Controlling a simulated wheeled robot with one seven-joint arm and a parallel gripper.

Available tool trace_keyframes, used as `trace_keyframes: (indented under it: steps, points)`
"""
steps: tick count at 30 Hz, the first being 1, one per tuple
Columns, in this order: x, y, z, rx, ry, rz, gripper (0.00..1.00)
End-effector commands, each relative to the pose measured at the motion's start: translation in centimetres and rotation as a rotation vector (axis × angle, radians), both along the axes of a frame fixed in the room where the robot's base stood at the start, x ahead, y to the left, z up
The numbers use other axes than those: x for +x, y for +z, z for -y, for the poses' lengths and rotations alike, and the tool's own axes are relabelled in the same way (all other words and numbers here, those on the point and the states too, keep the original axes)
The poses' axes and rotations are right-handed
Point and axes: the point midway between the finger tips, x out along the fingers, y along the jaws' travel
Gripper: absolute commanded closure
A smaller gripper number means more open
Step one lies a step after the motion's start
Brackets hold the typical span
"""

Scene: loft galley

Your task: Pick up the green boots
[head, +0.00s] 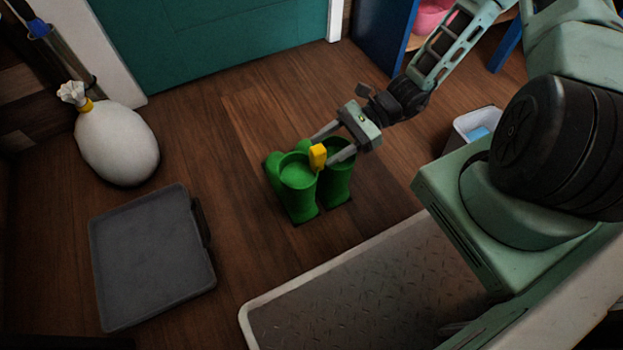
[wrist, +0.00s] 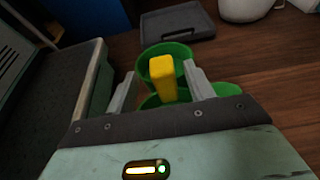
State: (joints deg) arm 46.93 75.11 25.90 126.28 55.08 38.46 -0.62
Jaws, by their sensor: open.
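The green boots (head: 299,182) stand upright side by side on the wooden floor, near the middle of the head view. A yellow tab or block (head: 318,156) shows at their tops, between the two boots. My gripper (head: 330,144) is at the boot tops, its two fingers apart. In the wrist view the fingers of my gripper (wrist: 162,88) stand on either side of the yellow tab (wrist: 162,78), with gaps visible. The green boot rims (wrist: 168,50) show behind and below it. The lower boots are hidden in the wrist view.
A dark grey tray (head: 150,255) lies on the floor at left, with a tied white sack (head: 116,142) behind it. A white bin (head: 474,126) stands at right. Bare floor surrounds the boots.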

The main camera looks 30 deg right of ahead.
Motion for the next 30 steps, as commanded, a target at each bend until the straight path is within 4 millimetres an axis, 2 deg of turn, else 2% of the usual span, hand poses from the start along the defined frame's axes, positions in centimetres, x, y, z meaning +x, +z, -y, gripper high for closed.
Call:
trace_keyframes:
  steps: [3,10,20,22,26,27,30]
  points:
    - [0.1,-1.0,-1.3,0.001,0.004,0.000,0.47]
    - [0.3,-1.7,-3.8,0.001,0.003,0.000,0.47]
    - [0.3,-1.5,-4.5,0.000,0.002,0.000,0.47]
    - [0.3,-1.5,-4.5,0.000,0.002,0.000,0.61]
    - [0.3,-1.5,-4.5,0.000,0.002,0.000,0.97]
    - [0.3,-1.5,-4.5,0.000,0.002,0.000,1.00]
    - [0.3,-1.5,-4.5,0.000,0.002,0.000,1.00]
